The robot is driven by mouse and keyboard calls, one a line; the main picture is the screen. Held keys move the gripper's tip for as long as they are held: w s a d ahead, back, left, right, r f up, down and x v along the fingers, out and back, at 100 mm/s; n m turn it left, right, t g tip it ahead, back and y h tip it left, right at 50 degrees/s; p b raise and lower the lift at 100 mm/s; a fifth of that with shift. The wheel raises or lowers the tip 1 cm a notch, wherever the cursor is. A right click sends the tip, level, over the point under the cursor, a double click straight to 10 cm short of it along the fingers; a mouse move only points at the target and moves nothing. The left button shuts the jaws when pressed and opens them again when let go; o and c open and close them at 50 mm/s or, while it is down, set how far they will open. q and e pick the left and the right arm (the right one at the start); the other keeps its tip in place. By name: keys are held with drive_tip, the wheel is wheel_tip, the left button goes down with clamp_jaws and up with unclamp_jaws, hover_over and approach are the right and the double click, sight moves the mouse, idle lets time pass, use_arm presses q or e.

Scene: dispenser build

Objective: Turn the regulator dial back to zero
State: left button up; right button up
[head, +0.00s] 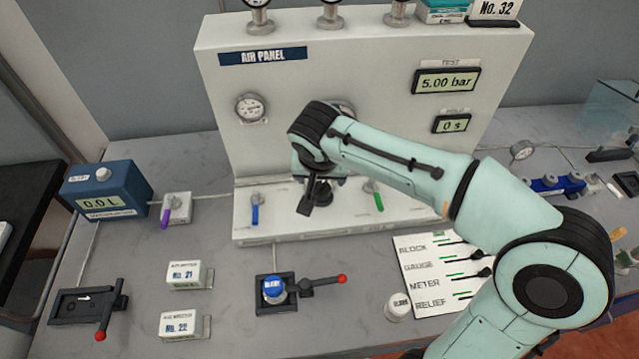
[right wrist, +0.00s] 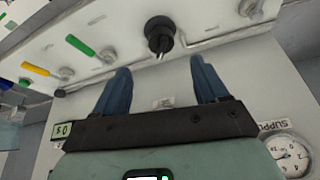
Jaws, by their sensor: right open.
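The regulator dial is a dark round knob (right wrist: 160,33) on the light panel front, seen at the top middle of the right wrist view. My right gripper (right wrist: 160,65) has two blue fingers spread wide apart. The knob shows just past the fingertips, roughly centred between them, and the fingers do not appear to grip it. In the head view my right arm reaches across the air panel (head: 225,75), its wrist in front of the panel's lower middle. That arm hides part of the panel face, and dial and fingers are hard to tell apart there. My left gripper is not in view.
Blue (head: 255,208) and green (head: 378,200) levers flank the wrist on the panel's lower ledge. The test display (head: 446,81) reads 5.00 bar and the hold display (head: 451,124) reads 0 s. A red-tipped clamp lever (head: 342,279) sticks out in front.

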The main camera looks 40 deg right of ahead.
sight(321, 187)
drive_tip(key=x, duration=0.9)
drive_tip(key=shift+w+f, duration=0.15)
drive_tip(key=c, duration=1.1)
